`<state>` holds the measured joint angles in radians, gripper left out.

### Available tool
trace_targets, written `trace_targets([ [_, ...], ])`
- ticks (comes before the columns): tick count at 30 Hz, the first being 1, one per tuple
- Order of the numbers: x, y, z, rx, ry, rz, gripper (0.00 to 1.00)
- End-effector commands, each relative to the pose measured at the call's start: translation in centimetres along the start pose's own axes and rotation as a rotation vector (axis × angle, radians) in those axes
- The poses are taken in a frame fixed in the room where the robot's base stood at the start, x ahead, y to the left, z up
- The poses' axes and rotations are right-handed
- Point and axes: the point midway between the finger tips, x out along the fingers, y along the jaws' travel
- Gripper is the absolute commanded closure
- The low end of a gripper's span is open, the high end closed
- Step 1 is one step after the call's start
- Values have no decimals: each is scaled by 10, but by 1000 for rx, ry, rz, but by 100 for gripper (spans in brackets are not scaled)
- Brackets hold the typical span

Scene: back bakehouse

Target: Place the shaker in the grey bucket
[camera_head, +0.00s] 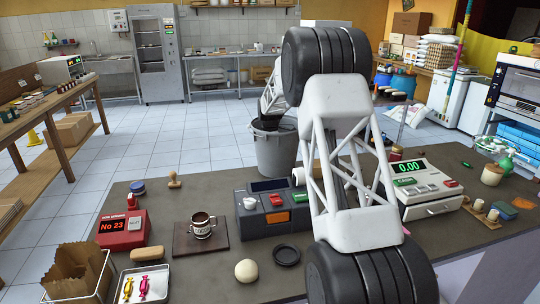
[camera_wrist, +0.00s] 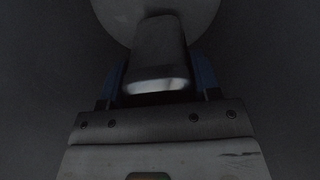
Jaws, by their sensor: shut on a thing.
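The grey bucket (camera_head: 277,155) stands on the tiled floor behind the counter, left of my arm. My arm reaches down to its mouth, and my gripper is hidden from the head view. In the dark wrist view my gripper (camera_wrist: 160,84) has its blue-sided fingers on either side of a grey object with a pale band at its near end, likely the shaker (camera_wrist: 158,50). It is shut on this. Dark grey surrounds it, which looks like the bucket's inside. A lighter round surface lies beyond, likely the bucket floor; whether the shaker touches it I cannot tell.
The counter (camera_head: 180,265) in front holds a card terminal (camera_head: 270,207), a cash register (camera_head: 425,185), a mug (camera_head: 202,226) on a board, a red number display (camera_head: 124,232) and a sweets tray (camera_head: 146,284). Open tiled floor (camera_head: 190,130) lies left of the bucket.

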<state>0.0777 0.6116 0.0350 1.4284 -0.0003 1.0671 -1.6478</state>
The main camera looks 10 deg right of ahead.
Motion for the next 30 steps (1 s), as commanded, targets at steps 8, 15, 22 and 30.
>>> trace_targets([
  [8, 24, 0, 0, 0, 0, 0, 75],
  [15, 24, 0, 0, 0, 0, 0, 75],
  [22, 27, 0, 0, 0, 0, 0, 40],
  [30, 27, 0, 0, 0, 0, 0, 18],
])
